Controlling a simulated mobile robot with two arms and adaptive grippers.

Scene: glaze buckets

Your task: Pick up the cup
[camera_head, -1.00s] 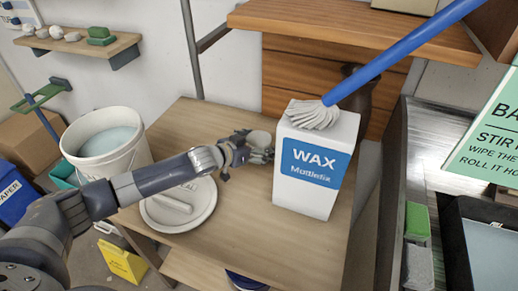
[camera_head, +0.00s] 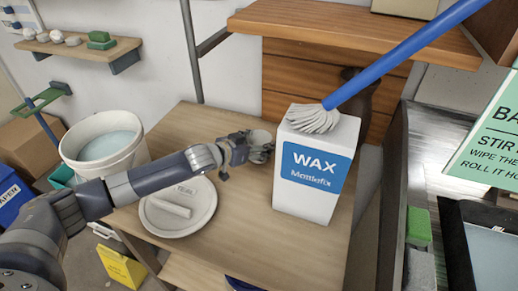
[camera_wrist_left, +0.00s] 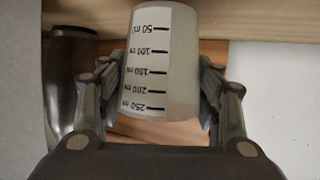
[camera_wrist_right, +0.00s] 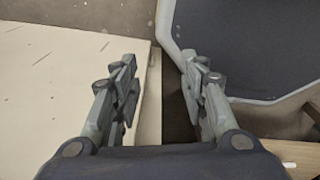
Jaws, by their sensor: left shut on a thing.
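The cup (camera_wrist_left: 162,65) is a translucent white measuring cup with black millilitre marks, seen close in the left wrist view. My left gripper (camera_wrist_left: 162,85) is shut on it, one finger on each side. In the head view the cup (camera_head: 261,138) shows small at my left gripper (camera_head: 256,152), above the wooden table (camera_head: 240,235), left of the wax container. I cannot tell from the head view whether its base touches the table. My right gripper (camera_wrist_right: 157,85) shows only in its own wrist view, with its fingers apart and nothing between them.
A white wax container (camera_head: 309,196) stands close right of the cup, with a blue-handled brush (camera_head: 390,62) over its top. A white bucket (camera_head: 104,143) and a round lid (camera_head: 178,222) are to the left. A dark vase (camera_wrist_left: 73,75) shows in the left wrist view.

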